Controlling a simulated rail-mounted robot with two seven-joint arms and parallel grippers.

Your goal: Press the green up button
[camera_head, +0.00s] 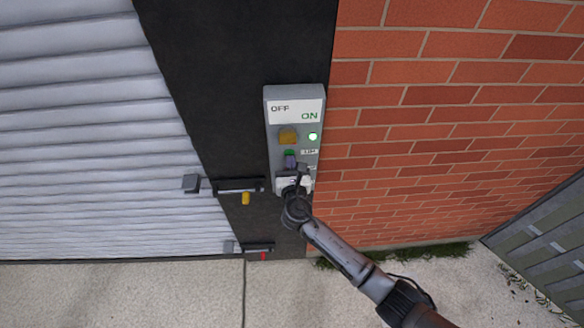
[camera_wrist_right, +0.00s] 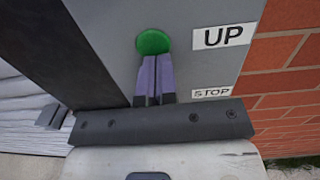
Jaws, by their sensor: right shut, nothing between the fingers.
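The grey control box (camera_head: 298,91) is mounted on the dark post, with an OFF/ON label at its top. The green up button (camera_head: 290,153) is partly covered by my right gripper (camera_head: 291,160). In the right wrist view the round green button (camera_wrist_right: 153,42) sits beside the UP label (camera_wrist_right: 221,37). My right gripper's purple fingers (camera_wrist_right: 156,60) are shut together and empty, and their tips overlap the button's lower edge. I cannot tell whether they touch it. The part of the box below the green button is hidden behind the gripper. My left gripper is not in view.
An orange knob (camera_head: 288,136) and a lit green lamp (camera_head: 313,136) are above the green button. A STOP label (camera_wrist_right: 211,92) is below UP.

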